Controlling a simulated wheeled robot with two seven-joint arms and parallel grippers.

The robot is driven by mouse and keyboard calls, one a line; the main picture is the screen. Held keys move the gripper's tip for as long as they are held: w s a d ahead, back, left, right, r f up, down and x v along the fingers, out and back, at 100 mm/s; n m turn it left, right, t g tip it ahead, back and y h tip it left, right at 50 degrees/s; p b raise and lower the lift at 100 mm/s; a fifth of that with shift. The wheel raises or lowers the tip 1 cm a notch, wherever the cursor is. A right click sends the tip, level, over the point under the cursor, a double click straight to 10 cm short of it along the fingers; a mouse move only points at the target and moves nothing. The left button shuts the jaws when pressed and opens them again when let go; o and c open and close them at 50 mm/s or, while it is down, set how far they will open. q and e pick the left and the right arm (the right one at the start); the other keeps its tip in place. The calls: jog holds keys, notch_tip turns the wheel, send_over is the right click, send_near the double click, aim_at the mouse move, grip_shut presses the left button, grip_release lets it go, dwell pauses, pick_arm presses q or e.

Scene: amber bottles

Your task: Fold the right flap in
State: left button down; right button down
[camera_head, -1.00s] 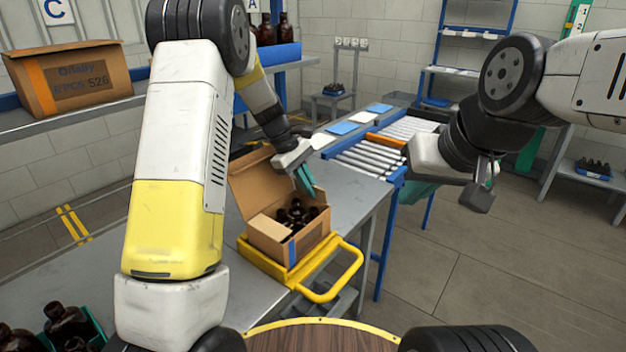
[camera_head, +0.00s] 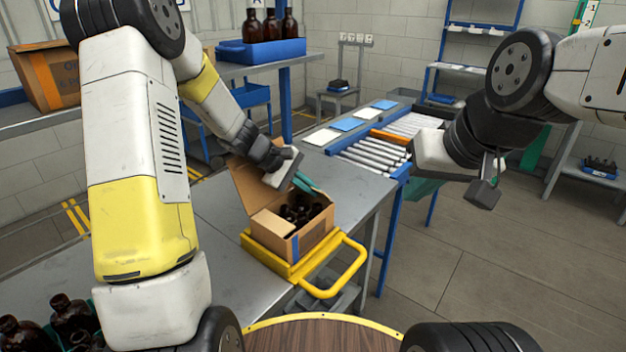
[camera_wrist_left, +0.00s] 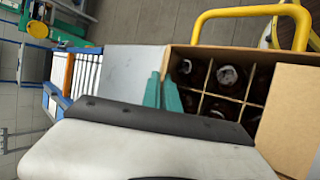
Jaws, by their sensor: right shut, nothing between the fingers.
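An open cardboard box (camera_head: 306,242) with several dark bottles (camera_head: 300,210) stands in a yellow cradle (camera_head: 262,260) on the grey table. One tall flap stands up at its back left. A smaller flap (camera_head: 268,224) lies inward over the near-left end and also shows in the left wrist view (camera_wrist_left: 290,118). My left gripper (camera_head: 304,183) is at the box's far edge, its teal fingertips (camera_wrist_left: 162,90) close together there. Whether they touch the box or a flap is unclear; the right flap cannot be made out. My right gripper (camera_head: 490,180) is shut and empty, well right of the box.
The cradle's yellow handle (camera_head: 340,285) sticks out to the right. A roller conveyor (camera_head: 378,152) lies behind the table. A blue crate (camera_head: 262,50) of bottles stands on a shelf behind my left arm. More bottles (camera_head: 70,318) stand at the lower left.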

pick_arm(q)
jog(key=c, duration=1.6)
grip_release()
jog(key=shift+r, duration=0.3)
notch_tip(320, 180, up, 2)
jog(key=shift+r, duration=0.25)
jog(key=s, duration=0.5)
jog(key=s+r, duration=0.1)
jog(key=s, duration=0.4)
jog(key=s+d+r, duration=0.1)
jog(key=s, duration=0.5)
jog(key=shift+d, duration=0.1)
